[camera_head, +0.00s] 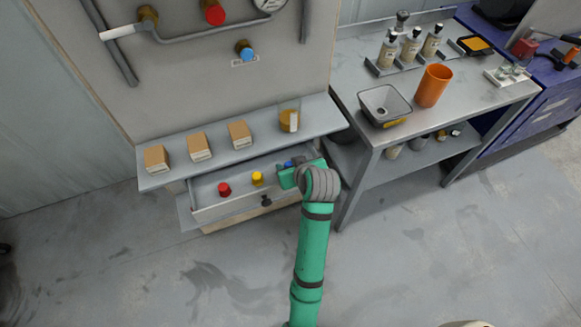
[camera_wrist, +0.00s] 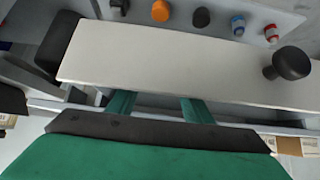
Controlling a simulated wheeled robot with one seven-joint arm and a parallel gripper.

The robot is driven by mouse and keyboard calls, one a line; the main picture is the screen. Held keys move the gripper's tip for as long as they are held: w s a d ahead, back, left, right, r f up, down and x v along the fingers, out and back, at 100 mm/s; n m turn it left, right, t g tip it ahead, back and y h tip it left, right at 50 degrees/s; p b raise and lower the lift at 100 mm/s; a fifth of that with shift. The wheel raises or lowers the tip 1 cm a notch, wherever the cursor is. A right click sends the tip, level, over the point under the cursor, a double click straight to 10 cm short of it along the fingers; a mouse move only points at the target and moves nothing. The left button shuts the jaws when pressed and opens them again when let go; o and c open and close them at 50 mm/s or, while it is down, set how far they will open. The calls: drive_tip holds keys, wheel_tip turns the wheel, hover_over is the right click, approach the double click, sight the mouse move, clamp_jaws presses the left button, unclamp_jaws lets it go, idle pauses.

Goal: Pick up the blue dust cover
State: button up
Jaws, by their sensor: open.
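In the head view a small blue piece (camera_head: 288,165) lies in the pulled-out drawer (camera_head: 215,211), close beside my gripper (camera_head: 289,174), and is partly hidden by it. In the wrist view my gripper (camera_wrist: 158,105) is open, its two green fingers apart with nothing seen between them. A pale panel with a round black knob (camera_wrist: 290,60) lies across the view in front of the fingers. Beyond it stands a small blue-topped piece (camera_wrist: 238,25); I cannot tell whether it is the same blue piece.
The drawer also holds a red piece (camera_head: 224,188) and a yellow piece (camera_head: 257,178). The shelf (camera_head: 180,178) above bears several cardboard boxes and an amber jar (camera_head: 289,117). A blue cap (camera_head: 245,52) is on the wall panel. A metal table (camera_head: 480,97) stands at the right.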

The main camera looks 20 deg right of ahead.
drive_tip(key=shift+a, duration=0.2)
drive_tip(key=c, duration=1.1)
drive_tip(key=shift+r, duration=0.15)
